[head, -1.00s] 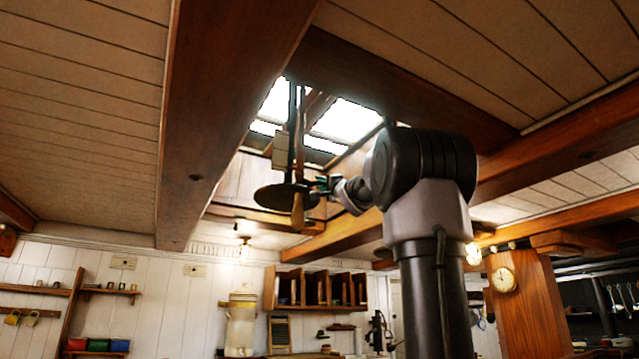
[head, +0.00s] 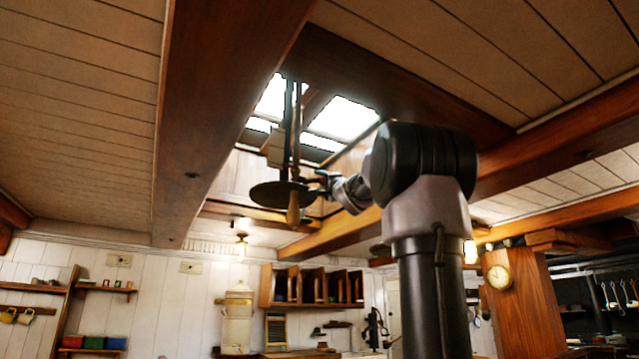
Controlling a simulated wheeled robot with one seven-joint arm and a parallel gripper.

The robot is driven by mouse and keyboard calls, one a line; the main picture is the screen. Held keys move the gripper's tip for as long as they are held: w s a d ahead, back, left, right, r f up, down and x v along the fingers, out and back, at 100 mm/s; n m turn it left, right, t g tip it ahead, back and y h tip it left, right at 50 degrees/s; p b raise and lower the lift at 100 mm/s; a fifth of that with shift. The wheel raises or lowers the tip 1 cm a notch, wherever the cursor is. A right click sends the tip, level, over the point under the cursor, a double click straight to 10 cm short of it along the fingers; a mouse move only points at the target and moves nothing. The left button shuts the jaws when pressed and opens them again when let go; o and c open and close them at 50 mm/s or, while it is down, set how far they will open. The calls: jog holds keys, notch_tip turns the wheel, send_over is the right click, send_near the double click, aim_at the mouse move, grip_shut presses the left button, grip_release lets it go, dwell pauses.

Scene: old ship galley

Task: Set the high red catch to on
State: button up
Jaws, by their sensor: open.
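I cannot make out a red catch in the head view. My gripper (head: 322,181) is raised to the skylight opening, small and dark in the picture, with its jaws apart. It is beside a dark round plate (head: 270,195) hanging below the skylight, at the plate's right edge. I cannot tell whether they touch. I see nothing held in the jaws.
A thick wooden beam (head: 215,110) runs along the ceiling left of the skylight (head: 342,118). Another beam (head: 345,235) crosses below and behind my gripper. A lamp (head: 241,240) hangs at the back. Cubbyholes (head: 312,287) and a clock (head: 498,277) are lower down.

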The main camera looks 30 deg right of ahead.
jog(key=v, duration=1)
jog(key=shift+s, duration=0.15)
jog(key=shift+d, duration=0.1)
